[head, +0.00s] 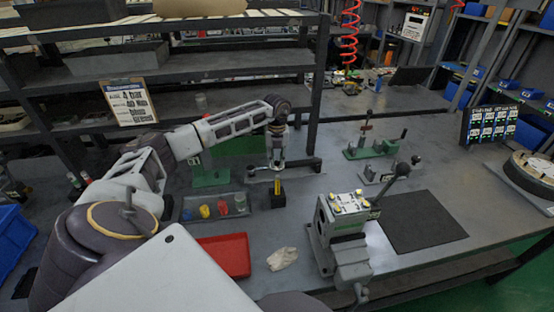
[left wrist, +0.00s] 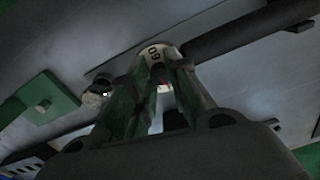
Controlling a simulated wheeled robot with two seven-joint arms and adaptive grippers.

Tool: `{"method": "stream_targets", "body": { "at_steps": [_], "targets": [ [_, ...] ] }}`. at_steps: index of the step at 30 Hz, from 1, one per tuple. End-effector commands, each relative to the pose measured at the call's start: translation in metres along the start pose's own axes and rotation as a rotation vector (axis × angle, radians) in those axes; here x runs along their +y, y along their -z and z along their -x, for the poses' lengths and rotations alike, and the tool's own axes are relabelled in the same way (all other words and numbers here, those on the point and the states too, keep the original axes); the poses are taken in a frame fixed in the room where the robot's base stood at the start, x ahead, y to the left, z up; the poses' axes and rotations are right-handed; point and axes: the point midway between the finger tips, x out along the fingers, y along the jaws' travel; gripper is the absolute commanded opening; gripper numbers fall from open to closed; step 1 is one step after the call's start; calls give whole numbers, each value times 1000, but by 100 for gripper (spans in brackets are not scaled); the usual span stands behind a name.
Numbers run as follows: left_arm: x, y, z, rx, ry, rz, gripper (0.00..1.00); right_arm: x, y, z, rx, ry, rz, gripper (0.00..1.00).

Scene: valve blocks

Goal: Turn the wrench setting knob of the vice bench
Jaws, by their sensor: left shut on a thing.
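A dark wrench (head: 304,164) lies level above the bench, near the middle of the head view. In the left wrist view its dark bar (left wrist: 245,35) runs to the upper right from a white round knob (left wrist: 158,52) marked "60". My left gripper (head: 277,166) points down over the wrench's left part. In the left wrist view its two fingers (left wrist: 160,85) close around the white knob, partly hiding it. The knob itself is too small to make out in the head view. My right gripper does not show.
A grey vice (head: 345,240) with yellow-topped parts stands at front centre. A small black block (head: 277,201) with a yellow piece is just below the gripper. A red tray (head: 232,256), a cloth (head: 282,259) and a dark mat (head: 423,222) lie nearby. Shelving (head: 200,70) stands behind.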

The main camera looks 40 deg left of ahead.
Motion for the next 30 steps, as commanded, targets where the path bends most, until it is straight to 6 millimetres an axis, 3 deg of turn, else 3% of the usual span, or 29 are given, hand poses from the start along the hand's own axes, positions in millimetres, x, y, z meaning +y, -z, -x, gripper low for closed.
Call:
{"method": "stream_targets", "body": {
  "at_steps": [15,30],
  "targets": [
    [0,0,0,0,0,-305,0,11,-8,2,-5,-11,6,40],
    [0,0,0,-1,0,-372,0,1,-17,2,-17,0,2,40]
  ]
}}
